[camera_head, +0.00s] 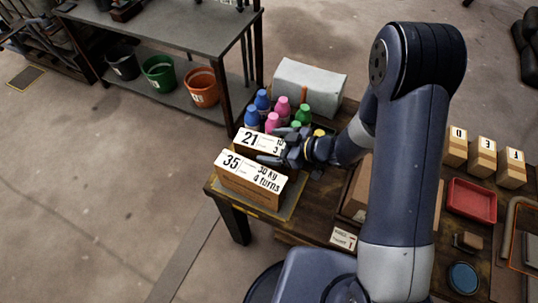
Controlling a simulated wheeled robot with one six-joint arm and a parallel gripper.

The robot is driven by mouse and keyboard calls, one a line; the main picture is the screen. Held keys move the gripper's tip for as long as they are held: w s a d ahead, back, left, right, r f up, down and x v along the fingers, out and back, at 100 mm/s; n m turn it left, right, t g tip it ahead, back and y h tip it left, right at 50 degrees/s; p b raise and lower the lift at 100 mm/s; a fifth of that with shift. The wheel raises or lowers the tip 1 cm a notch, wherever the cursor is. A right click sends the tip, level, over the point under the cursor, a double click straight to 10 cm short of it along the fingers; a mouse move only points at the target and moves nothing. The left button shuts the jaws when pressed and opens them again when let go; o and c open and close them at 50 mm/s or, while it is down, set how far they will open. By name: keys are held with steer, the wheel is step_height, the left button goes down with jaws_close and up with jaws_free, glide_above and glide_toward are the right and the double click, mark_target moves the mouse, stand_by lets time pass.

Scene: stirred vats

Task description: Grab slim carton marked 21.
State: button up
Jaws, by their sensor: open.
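The slim carton marked 21 (251,139) stands behind the carton marked 35 (250,178) on the left end of a dark wooden table. Its white label shows; its lower part is mostly hidden by the front carton. My gripper (277,154) is at the right part of carton 21, above and close to the top of carton 35. Its jaws are open. I cannot tell whether they touch either carton, and my gripper covers part of the 21 label.
Blue, pink and green bottles (283,108) stand just behind carton 21, close to my gripper. A grey-white covered box (309,85) is behind them. Lettered boxes (483,158) and a red tray (471,200) are at the right. A shelf with buckets (160,72) stands upper left.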

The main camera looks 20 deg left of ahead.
jaws_close()
stand_by(0.8)
